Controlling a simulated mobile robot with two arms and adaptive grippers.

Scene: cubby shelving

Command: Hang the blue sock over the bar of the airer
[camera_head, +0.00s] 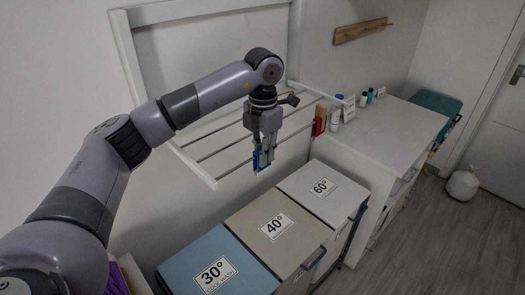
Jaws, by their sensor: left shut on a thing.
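My left gripper (265,152) points down in the middle of the view, in front of the airer's bars. It is shut on the blue sock (256,161), a small strip of blue at its fingertips. Most of the sock is hidden by the fingers. The airer (203,175) is a white wall frame folded out, with several thin grey bars running across it. The gripper overlaps the bars in the picture; I cannot tell whether the sock touches one. My right gripper is not in view.
Below stand three lidded bins: a blue 30° one (190,262), a beige 40° one (262,247) and a white 60° one (330,205). A white counter (390,125) with bottles and a red box (320,118) is to the right. Floor at right is mostly clear.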

